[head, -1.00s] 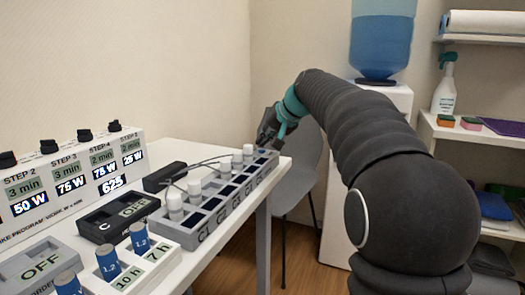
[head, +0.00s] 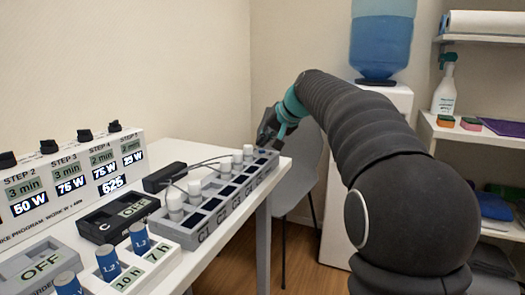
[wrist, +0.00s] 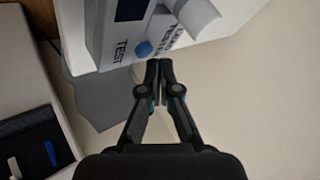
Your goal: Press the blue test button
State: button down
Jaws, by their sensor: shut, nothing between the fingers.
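The blue test button (wrist: 144,49) shows in the wrist view, small and round, on a white device (wrist: 112,48) next to the printed word TEST. My gripper (wrist: 159,66) is shut and empty. Its fingertips are just below and right of the button in the picture; I cannot tell whether they touch the device. In the head view my gripper (head: 268,135) is at the far end of the white table, by the end of a grey rack.
A grey chair (head: 300,172) and a water cooler (head: 383,40) stand beyond the table.

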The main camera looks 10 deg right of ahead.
aim_at(264, 151)
jog(key=shift+f, duration=0.2)
jog(key=shift+f, duration=0.25)
jog(key=shift+f+b, duration=0.1)
jog(key=shift+b, duration=0.25)
jog(key=shift+r+p, duration=0.55)
notch_tip(264, 151, up, 3)
jog(key=p, duration=0.3)
jog(key=shift+r, duration=1.5)
dwell(0.4)
